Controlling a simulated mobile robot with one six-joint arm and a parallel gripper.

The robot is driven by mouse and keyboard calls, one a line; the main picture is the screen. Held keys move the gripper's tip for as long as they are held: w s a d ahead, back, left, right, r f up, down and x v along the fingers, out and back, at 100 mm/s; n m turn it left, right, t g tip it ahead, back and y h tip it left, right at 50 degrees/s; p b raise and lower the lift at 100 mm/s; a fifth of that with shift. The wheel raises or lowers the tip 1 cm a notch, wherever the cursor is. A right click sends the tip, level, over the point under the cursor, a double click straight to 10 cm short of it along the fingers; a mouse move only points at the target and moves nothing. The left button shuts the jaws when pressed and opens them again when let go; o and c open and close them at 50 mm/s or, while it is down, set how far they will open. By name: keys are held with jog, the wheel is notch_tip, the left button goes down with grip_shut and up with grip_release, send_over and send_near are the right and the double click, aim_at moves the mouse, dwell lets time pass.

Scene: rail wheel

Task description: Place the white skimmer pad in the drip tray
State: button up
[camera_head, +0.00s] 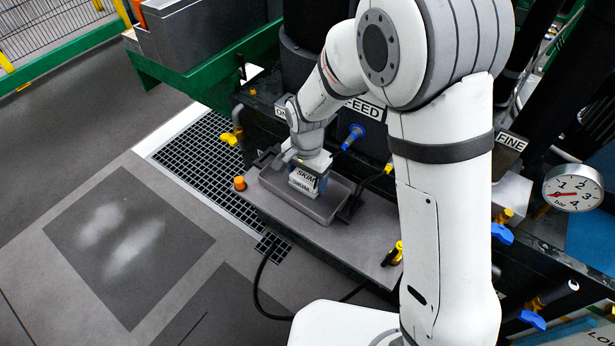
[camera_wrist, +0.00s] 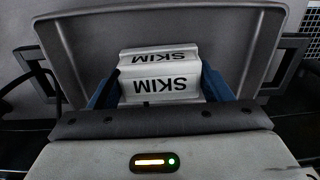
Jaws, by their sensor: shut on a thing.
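The white skimmer pad (camera_head: 303,183), marked SKIM, is held low at the grey drip tray (camera_head: 322,211). In the wrist view the pad (camera_wrist: 160,84) sits between the blue fingers of my gripper (camera_wrist: 160,92), one finger on each side. My gripper also shows in the head view (camera_head: 309,178), shut on the pad and pointing down. The pad lies within the outline of the tray (camera_wrist: 75,45) in the wrist view. Whether its underside touches the tray floor is hidden.
The tray stands on a grey shelf (camera_head: 352,236). An orange knob (camera_head: 240,183) is at the shelf's left end, and a yellow-black fitting (camera_head: 393,254) is at its right. Blue (camera_head: 353,137) and yellow valve handles stick out behind. A pressure gauge (camera_head: 573,188) is far right.

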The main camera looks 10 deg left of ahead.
aim_at(307, 175)
jog(key=shift+f, duration=0.2)
jog(key=o, duration=0.9)
jog(key=shift+r, duration=0.1)
jog(key=shift+o, duration=0.2)
notch_tip(307, 175, up, 12)
jog(key=p, duration=0.2)
jog(key=shift+r, duration=0.15)
